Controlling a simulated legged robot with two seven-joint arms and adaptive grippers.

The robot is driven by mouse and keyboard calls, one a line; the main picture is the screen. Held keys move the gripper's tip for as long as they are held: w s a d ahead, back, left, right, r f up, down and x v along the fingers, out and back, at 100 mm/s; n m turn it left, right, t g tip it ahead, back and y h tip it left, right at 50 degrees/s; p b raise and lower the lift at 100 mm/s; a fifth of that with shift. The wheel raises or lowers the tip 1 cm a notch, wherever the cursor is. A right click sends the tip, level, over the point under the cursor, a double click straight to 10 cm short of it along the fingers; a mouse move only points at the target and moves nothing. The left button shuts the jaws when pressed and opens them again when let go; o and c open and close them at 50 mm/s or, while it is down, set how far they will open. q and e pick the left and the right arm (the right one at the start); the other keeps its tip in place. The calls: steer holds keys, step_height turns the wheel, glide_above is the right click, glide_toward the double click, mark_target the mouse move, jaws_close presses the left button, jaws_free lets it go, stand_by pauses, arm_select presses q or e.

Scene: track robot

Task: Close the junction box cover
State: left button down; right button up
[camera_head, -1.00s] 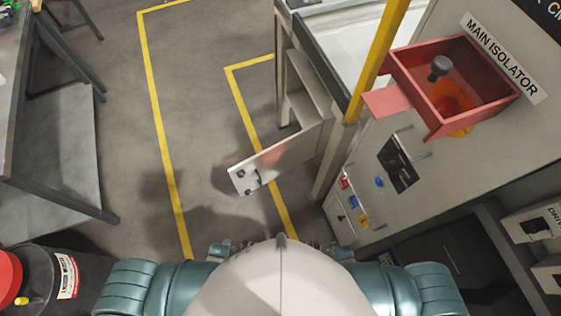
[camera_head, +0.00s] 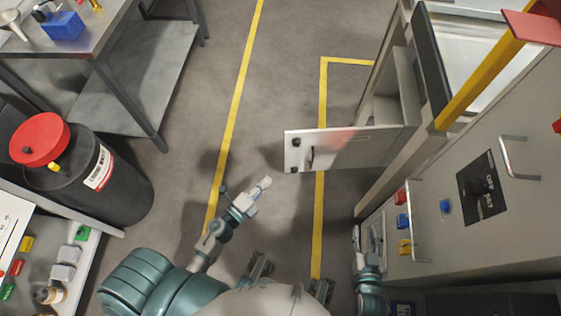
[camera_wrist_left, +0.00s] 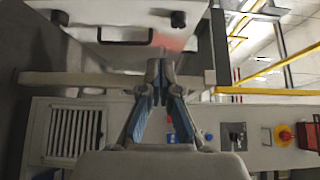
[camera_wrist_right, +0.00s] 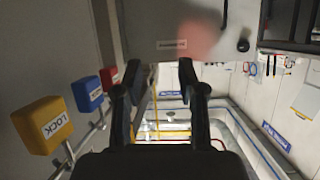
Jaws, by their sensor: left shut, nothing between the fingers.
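The junction box cover (camera_head: 345,150) is a light grey panel with a dark handle and knobs near its free edge. It stands swung open from the box (camera_head: 397,88), its free end pointing left. The cover also shows at the top of the left wrist view (camera_wrist_left: 95,20) and the right wrist view (camera_wrist_right: 150,20). My left gripper (camera_head: 265,182) is shut and empty, below and left of the cover's free end, apparently apart from it. My right gripper (camera_wrist_right: 160,75) is open with nothing visible between its fingers. In the head view it is low beside the panel, partly hard to make out.
A grey control panel (camera_head: 485,130) with a metal handle stands on the right. Yellow (camera_wrist_right: 42,125), blue and red lock tags hang left of my right gripper. A yellow post (camera_head: 490,70) rises near the box. A black drum (camera_head: 125,185) and a workbench stand left. The floor between is clear.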

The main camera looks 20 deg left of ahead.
mark_target(288, 145)
arm_select(q)
steer(key=w, duration=0.8)
steer(key=w+d, duration=0.1)
steer(key=w, duration=0.4)
steer(key=shift+p, duration=0.3)
steer(key=shift+a, duration=0.25)
arm_select(e)
steer(key=shift+s+a+f+g, duration=0.1)
steer(key=shift+a+f+g, duration=0.05)
steer(key=shift+a+g, duration=0.35)
